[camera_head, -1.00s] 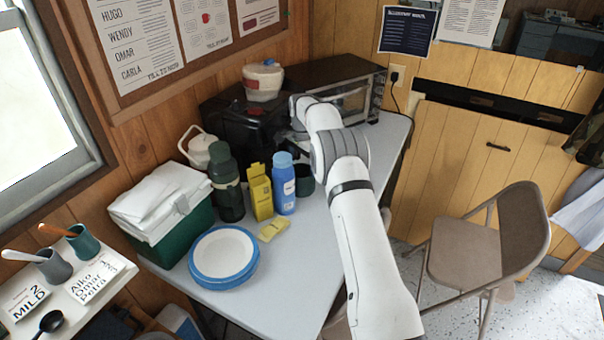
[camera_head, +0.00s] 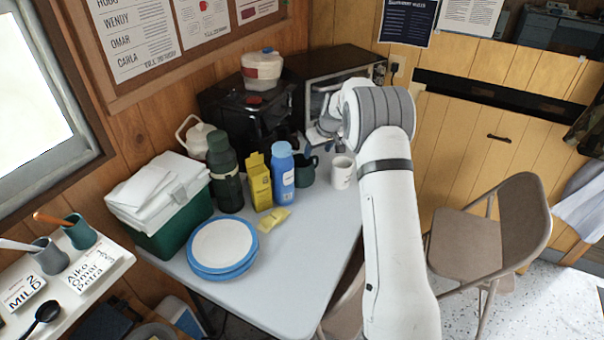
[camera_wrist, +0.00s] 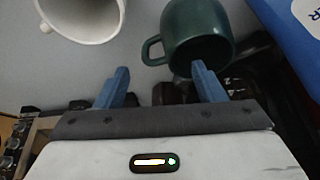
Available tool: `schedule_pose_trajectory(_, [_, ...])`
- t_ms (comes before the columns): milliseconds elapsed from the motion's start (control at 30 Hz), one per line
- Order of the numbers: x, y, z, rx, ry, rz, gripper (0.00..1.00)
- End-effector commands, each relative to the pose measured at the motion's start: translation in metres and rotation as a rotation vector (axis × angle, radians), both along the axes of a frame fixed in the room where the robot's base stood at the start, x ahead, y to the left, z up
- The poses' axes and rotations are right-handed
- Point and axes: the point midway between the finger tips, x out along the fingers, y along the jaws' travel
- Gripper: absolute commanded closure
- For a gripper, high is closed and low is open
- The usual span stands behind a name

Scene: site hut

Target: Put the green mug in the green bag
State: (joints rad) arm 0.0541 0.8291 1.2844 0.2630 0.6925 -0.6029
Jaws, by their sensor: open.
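The dark green mug (camera_head: 305,172) stands on the table beside the blue bottle. In the wrist view the green mug (camera_wrist: 196,32) shows its open rim, and its handle points left. My gripper (camera_wrist: 160,80) is open and empty. The right finger is close to the mug's rim and the left finger is apart from it; I cannot tell whether the right one touches. In the head view my gripper (camera_head: 325,139) is just behind the mugs, partly hidden by my arm. I cannot make out a green bag in either view.
A white mug (camera_head: 341,174) stands right of the green one. A blue bottle (camera_head: 283,180), yellow carton (camera_head: 259,184) and dark green flask (camera_head: 224,175) crowd the left. Black appliances stand behind. A green cooler (camera_head: 177,230) and plates (camera_head: 222,247) are farther left. The table's front right is clear.

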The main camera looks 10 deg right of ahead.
Motion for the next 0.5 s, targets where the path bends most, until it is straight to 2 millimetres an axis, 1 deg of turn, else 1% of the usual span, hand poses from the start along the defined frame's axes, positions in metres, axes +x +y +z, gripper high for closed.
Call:
schedule_pose_trajectory(67, [0.001, -0.001, -0.003, -0.006, -0.007, 0.015, 0.37])
schedule_pose_trajectory(200, [0.006, 0.001, -0.017, -0.007, -0.006, 0.020, 0.37])
schedule_pose_trajectory(367, [0.013, 0.002, -0.029, -0.008, -0.007, 0.019, 0.37])
schedule_pose_trajectory(500, [0.023, 0.002, -0.044, -0.008, -0.006, 0.018, 0.37])
